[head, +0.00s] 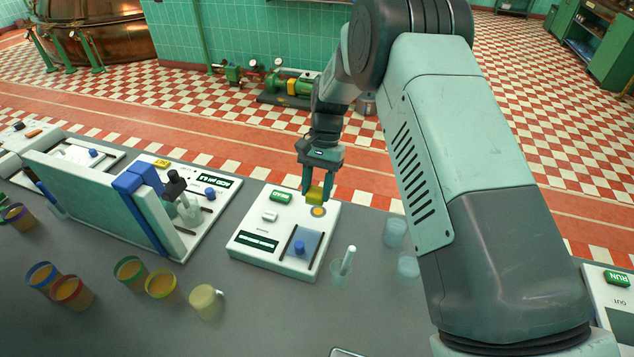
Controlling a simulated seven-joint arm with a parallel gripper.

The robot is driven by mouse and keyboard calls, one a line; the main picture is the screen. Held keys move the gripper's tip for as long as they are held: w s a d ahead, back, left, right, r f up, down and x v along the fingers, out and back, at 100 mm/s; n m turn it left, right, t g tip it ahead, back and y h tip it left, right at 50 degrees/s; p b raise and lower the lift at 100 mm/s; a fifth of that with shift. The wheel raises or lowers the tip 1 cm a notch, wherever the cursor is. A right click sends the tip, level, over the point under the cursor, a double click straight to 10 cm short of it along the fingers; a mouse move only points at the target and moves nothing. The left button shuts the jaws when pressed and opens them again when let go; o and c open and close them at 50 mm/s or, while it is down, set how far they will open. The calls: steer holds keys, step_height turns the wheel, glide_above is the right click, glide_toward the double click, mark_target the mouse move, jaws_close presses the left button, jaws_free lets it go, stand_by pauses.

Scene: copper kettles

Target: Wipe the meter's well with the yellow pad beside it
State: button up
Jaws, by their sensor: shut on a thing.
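My gripper (316,190) is shut on the yellow pad (315,196), which hangs between the fingertips. The white meter (240,247) sits on the grey counter below, with a green button, dark display and a blue knob on a blue-grey panel. A round orange spot, apparently the meter's well (318,211), lies at its far right corner, just under the pad. I cannot tell whether the pad touches the meter.
A glass with a white rod (343,268) and two clear cups (396,232) stand right of the meter. Several amber-filled cups (130,271) and a pale mug (206,301) stand at the front left. A panelled station (110,200) is at left; another white device (612,300) is far right.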

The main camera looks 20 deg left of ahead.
mark_target(317, 215)
steer(key=shift+f, duration=2.65)
steer(key=shift+w+f, duration=0.5)
steer(key=shift+w, duration=0.05)
steer(key=shift+w+r, duration=0.1)
steer(key=shift+w, duration=0.9)
steer(key=shift+s, duration=1.65)
steer(key=shift+w, duration=1.7)
steer(key=shift+s, duration=1.65)
steer(key=shift+r, duration=3.95)
